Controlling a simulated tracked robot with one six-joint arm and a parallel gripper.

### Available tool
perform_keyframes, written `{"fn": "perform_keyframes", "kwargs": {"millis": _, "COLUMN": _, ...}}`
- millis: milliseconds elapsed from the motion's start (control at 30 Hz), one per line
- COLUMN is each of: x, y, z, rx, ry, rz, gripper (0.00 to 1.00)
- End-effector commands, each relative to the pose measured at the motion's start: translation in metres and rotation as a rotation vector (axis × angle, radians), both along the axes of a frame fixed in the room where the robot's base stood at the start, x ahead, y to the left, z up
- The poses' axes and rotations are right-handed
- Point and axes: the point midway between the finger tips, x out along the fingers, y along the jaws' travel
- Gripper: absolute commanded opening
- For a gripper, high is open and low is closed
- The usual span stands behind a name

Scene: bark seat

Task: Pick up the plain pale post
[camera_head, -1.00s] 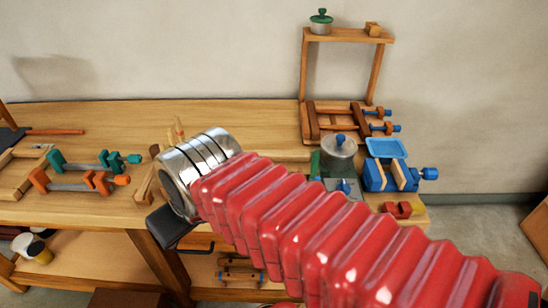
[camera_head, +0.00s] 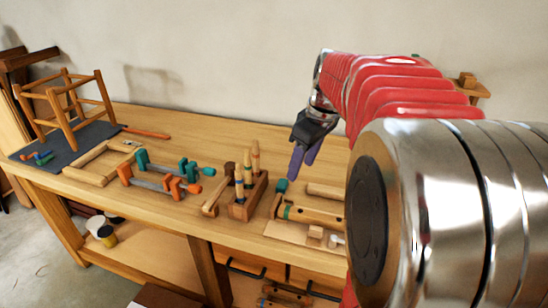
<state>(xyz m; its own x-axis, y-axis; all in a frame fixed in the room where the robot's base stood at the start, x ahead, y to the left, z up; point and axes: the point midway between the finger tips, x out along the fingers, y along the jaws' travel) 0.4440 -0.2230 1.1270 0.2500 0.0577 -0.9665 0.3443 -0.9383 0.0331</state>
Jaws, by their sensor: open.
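A plain pale wooden post (camera_head: 326,191) lies on the bench at the right of centre, its right end hidden behind my arm. A similar wooden post with a green band (camera_head: 310,215) lies in front of it. My gripper (camera_head: 302,163) is open and empty, with dark purple fingers pointing down. In the picture it shows just above and left of the plain post, apparently apart from it. The height of the gap is hard to judge.
A wooden block with upright tools (camera_head: 246,199) stands left of the posts. Orange and teal clamps (camera_head: 160,176), a wooden frame (camera_head: 100,162) and a stool frame (camera_head: 66,105) fill the left bench. My arm hides the right side.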

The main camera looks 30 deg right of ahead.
Motion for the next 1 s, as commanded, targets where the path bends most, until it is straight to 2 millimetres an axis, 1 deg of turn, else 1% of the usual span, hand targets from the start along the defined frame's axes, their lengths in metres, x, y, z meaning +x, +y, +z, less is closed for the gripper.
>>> {"fn": "perform_keyframes", "kwargs": {"millis": 33, "x": 0.004, "y": -0.019, "z": -0.004, "rx": 0.007, "ry": 0.006, "rz": 0.009, "gripper": 0.5}}
{"fn": "perform_keyframes", "kwargs": {"millis": 167, "x": 0.01, "y": -0.062, "z": -0.012, "rx": 0.022, "ry": 0.011, "rz": 0.061, "gripper": 0.5}}
{"fn": "perform_keyframes", "kwargs": {"millis": 200, "x": 0.011, "y": -0.075, "z": -0.015, "rx": 0.027, "ry": 0.013, "rz": 0.077, "gripper": 0.5}}
{"fn": "perform_keyframes", "kwargs": {"millis": 367, "x": 0.011, "y": -0.13, "z": -0.03, "rx": 0.047, "ry": 0.006, "rz": 0.141, "gripper": 0.5}}
{"fn": "perform_keyframes", "kwargs": {"millis": 500, "x": 0.004, "y": -0.179, "z": -0.047, "rx": 0.066, "ry": -0.008, "rz": 0.199, "gripper": 0.5}}
{"fn": "perform_keyframes", "kwargs": {"millis": 567, "x": -0.001, "y": -0.2, "z": -0.055, "rx": 0.073, "ry": -0.017, "rz": 0.224, "gripper": 0.5}}
{"fn": "perform_keyframes", "kwargs": {"millis": 600, "x": -0.005, "y": -0.214, "z": -0.06, "rx": 0.077, "ry": -0.024, "rz": 0.239, "gripper": 0.5}}
{"fn": "perform_keyframes", "kwargs": {"millis": 667, "x": -0.012, "y": -0.235, "z": -0.069, "rx": 0.083, "ry": -0.037, "rz": 0.264, "gripper": 0.5}}
{"fn": "perform_keyframes", "kwargs": {"millis": 700, "x": -0.017, "y": -0.248, "z": -0.075, "rx": 0.086, "ry": -0.045, "rz": 0.279, "gripper": 0.5}}
{"fn": "perform_keyframes", "kwargs": {"millis": 833, "x": -0.033, "y": -0.285, "z": -0.092, "rx": 0.096, "ry": -0.073, "rz": 0.326, "gripper": 0.5}}
{"fn": "perform_keyframes", "kwargs": {"millis": 900, "x": -0.04, "y": -0.298, "z": -0.099, "rx": 0.098, "ry": -0.085, "rz": 0.346, "gripper": 0.5}}
{"fn": "perform_keyframes", "kwargs": {"millis": 1000, "x": -0.046, "y": -0.309, "z": -0.105, "rx": 0.099, "ry": -0.096, "rz": 0.363, "gripper": 0.5}}
